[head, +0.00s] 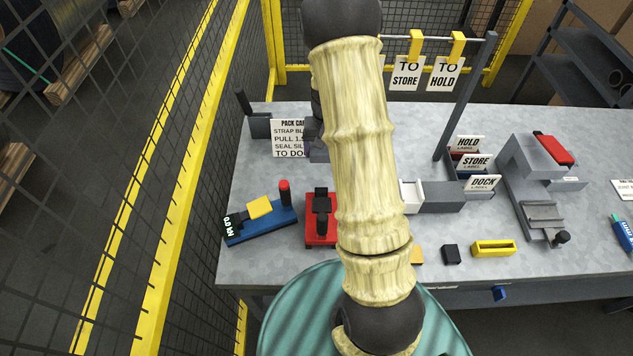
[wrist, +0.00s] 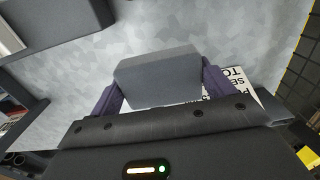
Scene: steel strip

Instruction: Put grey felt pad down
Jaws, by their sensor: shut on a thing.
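The grey felt pad (wrist: 158,72) is a thick grey block in the wrist view. My gripper (wrist: 160,88) is shut on it, with one dark purple finger at each side. Grey worktop shows beyond the pad; whether the pad touches it I cannot tell. In the head view my arm covers most of the gripper and the pad.
The steel worktop (head: 250,180) holds a printed card (head: 289,138), a blue gauge tool (head: 262,226), a red tool (head: 321,232) and labelled bins (head: 470,180). A yellow holder (head: 493,248) lies near the front edge.

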